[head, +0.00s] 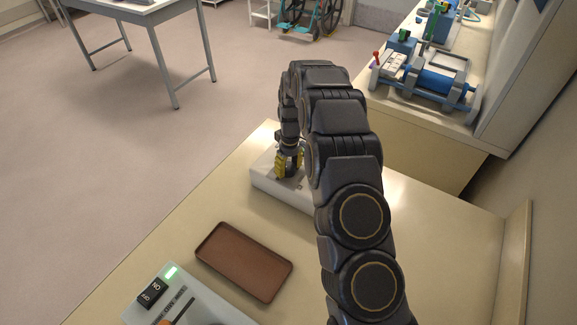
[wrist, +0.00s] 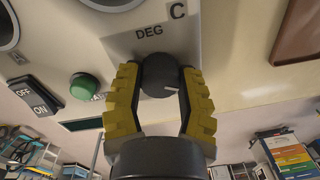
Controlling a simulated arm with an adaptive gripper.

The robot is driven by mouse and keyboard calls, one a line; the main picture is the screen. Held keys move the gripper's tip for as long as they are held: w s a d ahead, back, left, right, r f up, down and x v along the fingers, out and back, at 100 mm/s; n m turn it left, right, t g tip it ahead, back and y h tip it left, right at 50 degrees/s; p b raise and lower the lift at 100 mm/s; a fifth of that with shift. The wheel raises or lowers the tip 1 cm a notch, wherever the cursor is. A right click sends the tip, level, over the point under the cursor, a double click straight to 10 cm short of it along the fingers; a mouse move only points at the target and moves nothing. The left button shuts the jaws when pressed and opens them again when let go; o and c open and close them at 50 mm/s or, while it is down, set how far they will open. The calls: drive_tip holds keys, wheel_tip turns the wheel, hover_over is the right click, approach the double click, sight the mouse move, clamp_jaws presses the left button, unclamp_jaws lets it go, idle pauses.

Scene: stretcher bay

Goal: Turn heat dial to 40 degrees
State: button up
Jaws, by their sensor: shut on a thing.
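The heat dial (wrist: 158,66) is a dark round knob on a pale control panel (wrist: 232,50), below a "DEG C" label, in the wrist view. A short white pointer mark shows on it, directed to the right of the picture. No degree scale is readable. My gripper (wrist: 160,77) has yellow ridged fingers on both sides of the dial and is shut on it. In the head view my gripper (head: 287,168) reaches down onto the white heater box (head: 269,186); the dial is hidden there by the fingers and arm.
In the wrist view a green button (wrist: 85,86) and an ON/OFF rocker switch (wrist: 35,95) sit left of the dial. In the head view a brown tray (head: 243,262) lies on the bench (head: 200,222), and another switched device (head: 135,308) stands at the lower left.

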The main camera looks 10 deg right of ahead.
drive_tip(key=o, duration=1.1)
drive_tip(key=shift+d+f, duration=0.1)
drive_tip(key=shift+o, duration=0.2)
wheel_tip(320, 180, up, 12)
drive_tip(key=shift+d, duration=0.2)
drive_tip(key=shift+w, duration=0.1)
drive_tip(key=n, duration=0.1)
hover_over(289, 165)
wheel_tip(289, 165, down, 4)
drive_tip(key=shift+f, duration=3.85)
